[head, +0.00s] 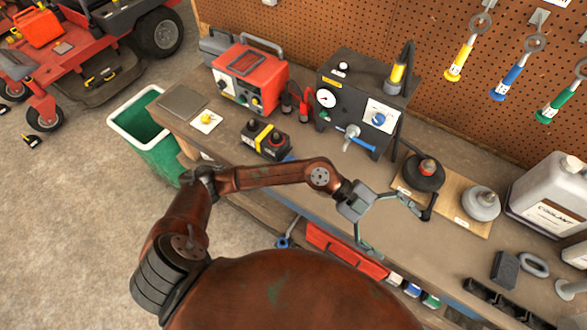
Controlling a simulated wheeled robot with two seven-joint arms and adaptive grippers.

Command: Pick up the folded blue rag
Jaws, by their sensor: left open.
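My left gripper (402,232) is open and empty over the front part of the workbench (458,262), its fingers spread to the right. One fingertip is near the wooden board with the dark round can. A small flat blue patch (289,158) shows just behind my left forearm, beside the black box with the yellow stripe. It may be the folded blue rag, but my arm hides most of it and I cannot tell. The gripper is to the right of this patch and apart from it. My right gripper is not in view.
A black gauge unit (352,100) and a red charger (250,80) stand at the back. A dark can (424,172) and a grey can (479,204) stand on a board. A white coolant jug (547,200) stands right. A green bin (150,130) is left.

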